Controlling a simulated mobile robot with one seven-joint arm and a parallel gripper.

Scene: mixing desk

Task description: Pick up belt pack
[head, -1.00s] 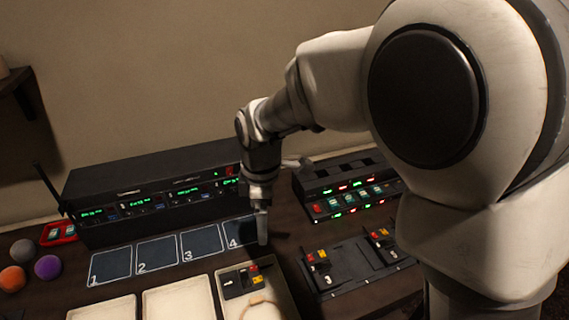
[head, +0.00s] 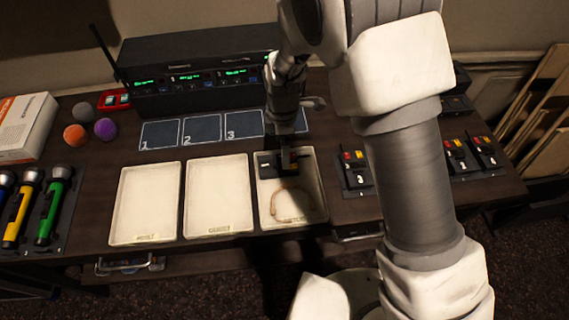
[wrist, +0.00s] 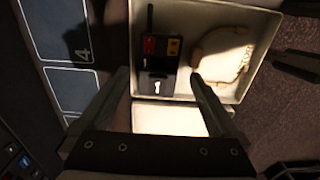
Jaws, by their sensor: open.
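A black belt pack (head: 268,160) with red and yellow buttons and a white mark lies at the back of the right-hand white tray (head: 318,205), partly hidden by my gripper. It also shows in the wrist view (wrist: 160,52), with its antenna pointing away from me. A beige looped cord or headset piece (head: 296,204) lies beside it in the tray. My gripper (wrist: 160,76) is open and empty, its fingers to either side of the belt pack's near end in the wrist view. In the head view my gripper (head: 288,165) points down over the pack; the height gap is unclear.
Two more white trays (head: 150,205) stand to the left. Numbered dark pads (head: 202,130) and a black receiver rack (head: 190,100) lie behind. More packs (head: 355,160) sit in a charger at right, partly behind my arm.

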